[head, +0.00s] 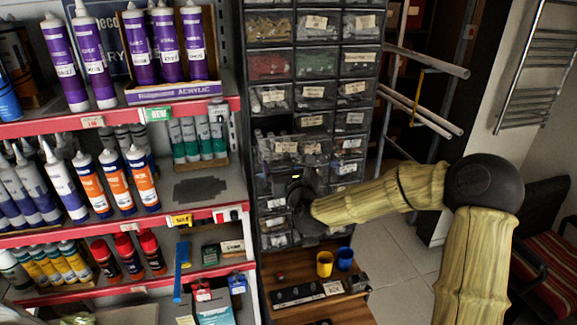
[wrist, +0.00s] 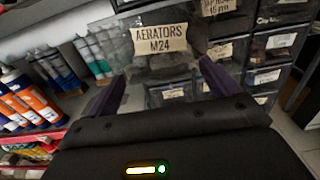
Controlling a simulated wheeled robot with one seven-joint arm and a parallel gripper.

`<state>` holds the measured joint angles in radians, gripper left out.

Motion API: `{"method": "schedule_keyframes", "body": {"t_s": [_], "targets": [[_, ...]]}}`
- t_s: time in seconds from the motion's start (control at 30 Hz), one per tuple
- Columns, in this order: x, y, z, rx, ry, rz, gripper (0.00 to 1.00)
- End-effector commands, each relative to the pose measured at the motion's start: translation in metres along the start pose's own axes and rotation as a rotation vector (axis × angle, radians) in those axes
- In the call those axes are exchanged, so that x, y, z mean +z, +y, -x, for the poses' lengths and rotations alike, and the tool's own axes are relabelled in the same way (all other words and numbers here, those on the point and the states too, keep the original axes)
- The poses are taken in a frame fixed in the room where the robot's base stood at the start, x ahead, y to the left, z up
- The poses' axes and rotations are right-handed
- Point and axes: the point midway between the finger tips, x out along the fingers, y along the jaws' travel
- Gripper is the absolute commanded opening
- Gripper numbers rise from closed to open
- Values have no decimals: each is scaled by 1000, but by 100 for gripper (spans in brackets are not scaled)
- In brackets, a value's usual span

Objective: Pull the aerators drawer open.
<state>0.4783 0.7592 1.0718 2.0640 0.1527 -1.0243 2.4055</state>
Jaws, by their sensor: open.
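The aerators drawer (wrist: 160,68) is a clear plastic drawer with a paper label reading "AERATORS M24". It faces me in the upper middle of the wrist view. In the head view the drawer (head: 290,158) appears to stand out from the drawer cabinet, with a dark gap above it. My gripper (wrist: 166,82) is open, its two dark fingers spread below the label, one towards each side. I cannot tell whether they touch the drawer. In the head view my gripper (head: 299,188) is just below the drawer front, its fingertips hard to make out.
The drawer cabinet (head: 294,49) holds several labelled clear drawers. Shelves with tubes and a red edge (head: 120,232) stand close on the left. Below are a wooden surface (head: 290,262), a yellow cup (head: 324,264) and a blue cup (head: 345,259). Pipes (head: 425,62) stick out at right.

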Motion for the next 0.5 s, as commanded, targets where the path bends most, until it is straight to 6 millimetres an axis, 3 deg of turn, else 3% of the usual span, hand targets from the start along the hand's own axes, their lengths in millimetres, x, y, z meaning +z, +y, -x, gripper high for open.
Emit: {"method": "schedule_keyframes", "body": {"t_s": [0.27,0.5], "targets": [[-1,-2,11,-1,-1,0,87],[-2,-3,50,-4,-1,2,87]]}}
